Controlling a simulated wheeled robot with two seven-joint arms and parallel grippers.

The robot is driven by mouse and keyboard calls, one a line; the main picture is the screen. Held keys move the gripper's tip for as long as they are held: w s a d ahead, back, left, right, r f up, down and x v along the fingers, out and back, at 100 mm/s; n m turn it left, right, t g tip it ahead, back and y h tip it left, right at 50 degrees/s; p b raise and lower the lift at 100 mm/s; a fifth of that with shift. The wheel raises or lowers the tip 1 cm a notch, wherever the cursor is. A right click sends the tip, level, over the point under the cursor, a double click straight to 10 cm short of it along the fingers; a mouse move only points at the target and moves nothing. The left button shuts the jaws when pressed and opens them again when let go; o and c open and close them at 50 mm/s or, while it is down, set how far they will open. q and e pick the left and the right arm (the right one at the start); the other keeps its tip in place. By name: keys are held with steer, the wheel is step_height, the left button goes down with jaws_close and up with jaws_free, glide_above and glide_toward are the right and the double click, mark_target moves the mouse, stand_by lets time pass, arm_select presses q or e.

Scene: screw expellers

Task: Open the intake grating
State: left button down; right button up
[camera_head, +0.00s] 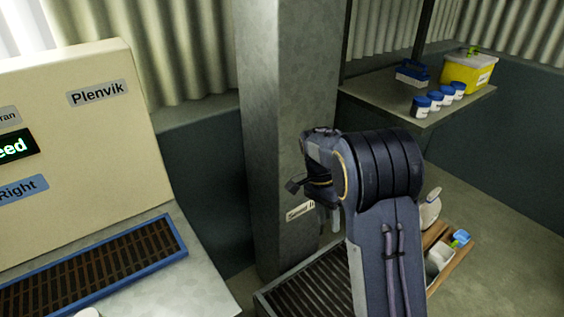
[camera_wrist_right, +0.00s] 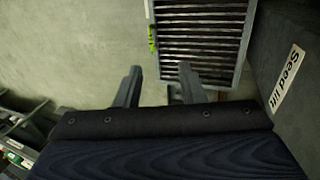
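A barred metal grating (camera_head: 302,290), which I take to be the intake grating, lies low at the foot of the grey column. My right arm partly covers it in the head view. In the right wrist view the grating (camera_wrist_right: 203,45) is at the top centre, with a small green piece (camera_wrist_right: 152,38) at its left edge. My right gripper (camera_wrist_right: 160,82) is open and empty, its fingers apart near the grating's lower end in that view; they do not visibly touch it. In the head view the right wrist is beside the column. My left gripper is not in view.
The grey column (camera_head: 288,120) carries a "Seed lift" label (camera_wrist_right: 288,78). A cream machine (camera_head: 80,150) with a blue-framed slatted panel (camera_head: 95,268) stands left. A shelf (camera_head: 390,103) holds several blue-lidded jars and a yellow box (camera_head: 467,74). Bare floor (camera_wrist_right: 75,50) lies left of the grating.

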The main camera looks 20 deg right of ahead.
steer(key=s+a+r+n+t+y+p, duration=0.1)
steer(key=s+a+r+n+t+p, duration=0.2)
steer(key=s, duration=0.4)
steer(key=s+a+r+n+t+y+p, duration=0.2)
steer(key=s+a+r+n+t, duration=0.1)
steer(key=s+r+n, duration=0.2)
steer(key=s+a+r+n+t+y+p, duration=0.1)
steer(key=s+a+r+n+t+p, duration=0.2)
steer(key=s+r, duration=0.5)
steer(key=s+a+n, duration=0.1)
steer(key=s+n, duration=0.1)
steer(key=s, duration=0.1)
steer(key=shift+s+y+p, duration=0.15)
steer(key=shift+y+p, duration=0.2)
steer(key=shift+y, duration=0.05)
